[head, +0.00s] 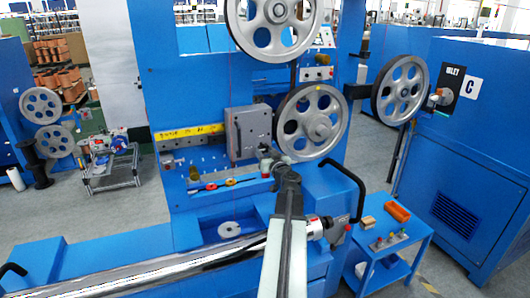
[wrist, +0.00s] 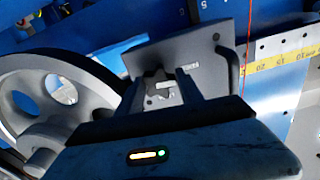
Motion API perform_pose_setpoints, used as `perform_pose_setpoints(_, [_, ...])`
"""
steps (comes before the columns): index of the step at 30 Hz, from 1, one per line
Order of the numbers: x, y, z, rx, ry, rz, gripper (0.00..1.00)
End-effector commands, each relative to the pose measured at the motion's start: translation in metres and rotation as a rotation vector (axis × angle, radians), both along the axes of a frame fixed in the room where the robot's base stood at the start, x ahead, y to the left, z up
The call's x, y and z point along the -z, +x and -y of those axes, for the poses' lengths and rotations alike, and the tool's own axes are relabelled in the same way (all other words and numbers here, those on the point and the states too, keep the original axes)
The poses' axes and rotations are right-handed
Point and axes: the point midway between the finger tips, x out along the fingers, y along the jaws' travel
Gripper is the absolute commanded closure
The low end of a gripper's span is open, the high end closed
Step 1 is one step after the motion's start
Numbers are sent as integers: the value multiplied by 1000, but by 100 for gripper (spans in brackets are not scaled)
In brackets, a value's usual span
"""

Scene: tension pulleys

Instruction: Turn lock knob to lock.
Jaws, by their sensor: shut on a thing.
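The lock knob (wrist: 157,80), dark and lobed, shows in the wrist view against a grey plate, between the two fingers of my gripper (wrist: 166,88). My gripper is shut on the knob; its fingers hide part of it. A small light label sits beside the knob. In the head view my gripper (head: 268,155) reaches the lower right side of the grey carriage box (head: 238,132), and the knob cannot be made out there. The carriage is on a rail with a yellow scale (head: 190,130). The knob's lock position cannot be read.
A large grey pulley (head: 312,122) is close to the right of my gripper; it fills the left of the wrist view (wrist: 30,95). Another pulley (head: 272,25) is above. A thin red wire (head: 233,80) runs vertically past the carriage. A tool shelf (head: 222,184) lies below.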

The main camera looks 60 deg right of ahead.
Motion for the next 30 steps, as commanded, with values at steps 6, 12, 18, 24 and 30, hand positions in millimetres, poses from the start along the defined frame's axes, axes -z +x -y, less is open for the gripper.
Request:
perform_pose_setpoints(6, [0, -1, 0, 3, 124, 91, 97])
perform_pose_setpoints(12, [0, -1, 0, 3, 275, 203, 97])
perform_pose_setpoints(18, [-1, -1, 0, 4, 428, 315, 97])
perform_pose_setpoints(24, [-1, -2, 0, 4, 580, 428, 97])
perform_pose_setpoints(30, [-1, -2, 0, 4, 733, 541, 97])
